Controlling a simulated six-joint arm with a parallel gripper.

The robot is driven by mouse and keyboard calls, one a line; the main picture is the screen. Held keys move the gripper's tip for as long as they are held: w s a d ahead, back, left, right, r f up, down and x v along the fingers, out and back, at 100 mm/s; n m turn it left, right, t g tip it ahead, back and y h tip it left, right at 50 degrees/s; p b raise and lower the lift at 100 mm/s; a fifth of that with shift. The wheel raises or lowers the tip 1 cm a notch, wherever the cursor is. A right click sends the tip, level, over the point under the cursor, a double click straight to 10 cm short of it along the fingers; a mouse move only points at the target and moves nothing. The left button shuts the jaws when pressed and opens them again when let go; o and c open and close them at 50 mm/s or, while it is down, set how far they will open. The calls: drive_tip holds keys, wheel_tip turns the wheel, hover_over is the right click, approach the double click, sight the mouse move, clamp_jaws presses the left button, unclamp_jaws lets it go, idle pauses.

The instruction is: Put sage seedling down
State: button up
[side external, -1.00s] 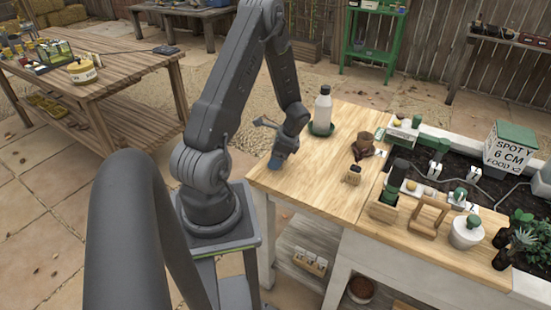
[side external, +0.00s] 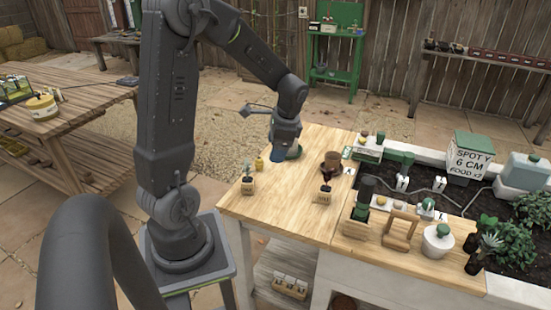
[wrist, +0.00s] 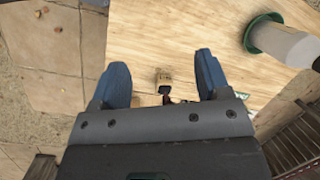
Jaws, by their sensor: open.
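I cannot read the labels well enough to tell which is the sage seedling. My gripper (side external: 277,157) hangs above the table, behind and to the right of the left seedling and apart from both. In the wrist view my gripper (wrist: 162,77) has its two blue fingers wide apart, with nothing held. A small tan block (wrist: 163,77) shows beyond the gap, partly dark on top.
A white bottle (wrist: 290,45) stands in a green saucer (wrist: 258,22), mostly hidden behind my gripper in the side view. A brown pot (side external: 332,159) and wooden holders (side external: 400,231) are to the right. The front tabletop is largely bare.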

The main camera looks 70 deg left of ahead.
drive_tip(key=s+d+r+n+t+h, duration=0.1)
drive_tip(key=s+d+r+t, duration=0.1)
drive_tip(key=d+r, duration=0.2)
drive_tip(key=s+d+r+n+t, duration=0.1)
drive_tip(key=s+d+r+t, duration=0.2)
drive_tip(key=d, duration=0.8)
drive_tip(key=s+d+r+n+t+h, duration=0.1)
drive_tip(key=s+d+r+t, duration=0.1)
drive_tip(key=d+r, duration=0.3)
drive_tip(key=d, duration=0.2)
drive_tip(key=shift+s+d+r+t+h, duration=0.3)
drive_tip(key=shift+s+d+r, duration=0.05)
drive_tip(key=shift+s+d, duration=0.05)
